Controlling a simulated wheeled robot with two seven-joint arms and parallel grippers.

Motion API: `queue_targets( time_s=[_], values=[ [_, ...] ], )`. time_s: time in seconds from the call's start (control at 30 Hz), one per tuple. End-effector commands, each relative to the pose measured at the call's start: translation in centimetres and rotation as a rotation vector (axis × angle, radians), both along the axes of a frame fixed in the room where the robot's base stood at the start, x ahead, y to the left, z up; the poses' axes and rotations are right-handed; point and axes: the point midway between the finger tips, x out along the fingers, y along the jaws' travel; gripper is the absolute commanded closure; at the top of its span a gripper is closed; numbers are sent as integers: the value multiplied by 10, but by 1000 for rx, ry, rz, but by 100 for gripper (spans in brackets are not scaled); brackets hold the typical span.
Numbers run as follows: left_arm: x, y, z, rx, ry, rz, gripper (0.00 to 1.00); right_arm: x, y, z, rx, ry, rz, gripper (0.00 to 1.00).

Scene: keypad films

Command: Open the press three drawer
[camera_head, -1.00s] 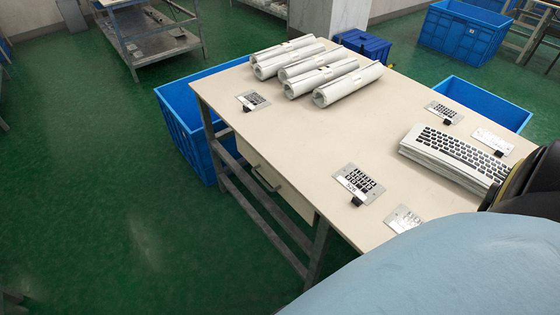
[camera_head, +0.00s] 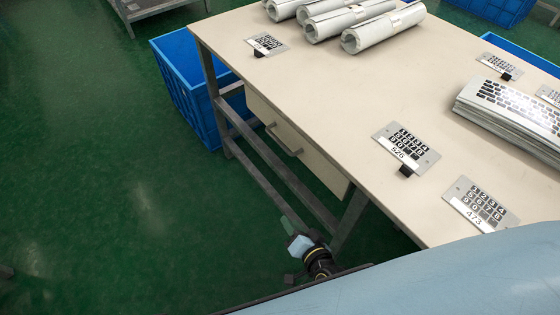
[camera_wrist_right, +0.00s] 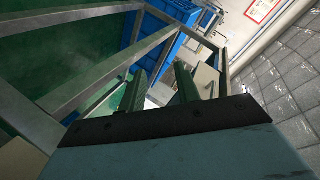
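A drawer (camera_head: 310,160) with a pale front and a grey bar handle (camera_head: 284,141) is set under the beige table (camera_head: 320,95). It looks shut, and no label shows on its front. My right gripper (camera_head: 291,227) is below and in front of the drawer, near the table's front leg, apart from the handle. In the right wrist view its two dark fingers (camera_wrist_right: 160,72) stand apart with nothing between them, so it is open. My left gripper is not in view.
Keypad plates lie on the table, including one marked 526 (camera_head: 406,147) and one marked 473 (camera_head: 481,204). White rolls (camera_head: 383,27) and stacked keypad films (camera_head: 513,110) lie farther off. A blue crate (camera_head: 187,98) stands beyond the table's left end. Green floor at left is clear.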

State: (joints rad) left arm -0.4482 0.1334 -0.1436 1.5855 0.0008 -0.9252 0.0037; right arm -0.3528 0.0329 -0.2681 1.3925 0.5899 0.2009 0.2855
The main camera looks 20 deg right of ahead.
Motion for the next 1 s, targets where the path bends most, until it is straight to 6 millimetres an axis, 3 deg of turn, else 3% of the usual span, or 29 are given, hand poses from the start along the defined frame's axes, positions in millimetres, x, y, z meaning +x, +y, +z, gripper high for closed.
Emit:
queue_targets(
  time_s=[0.03,0.13,0.3,0.4,0.67,1.0],
  values=[
    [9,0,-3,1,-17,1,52,15,2,8,87,-77,-50,67],
    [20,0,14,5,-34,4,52,34,0,45,254,-205,-142,67],
    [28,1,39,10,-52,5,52,48,-8,90,456,-343,-238,67],
    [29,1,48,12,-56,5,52,50,-11,103,517,-381,-264,67],
    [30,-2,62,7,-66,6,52,75,-14,113,543,-399,-276,67],
    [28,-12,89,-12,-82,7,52,146,-17,116,539,-397,-275,67]
  ],
)
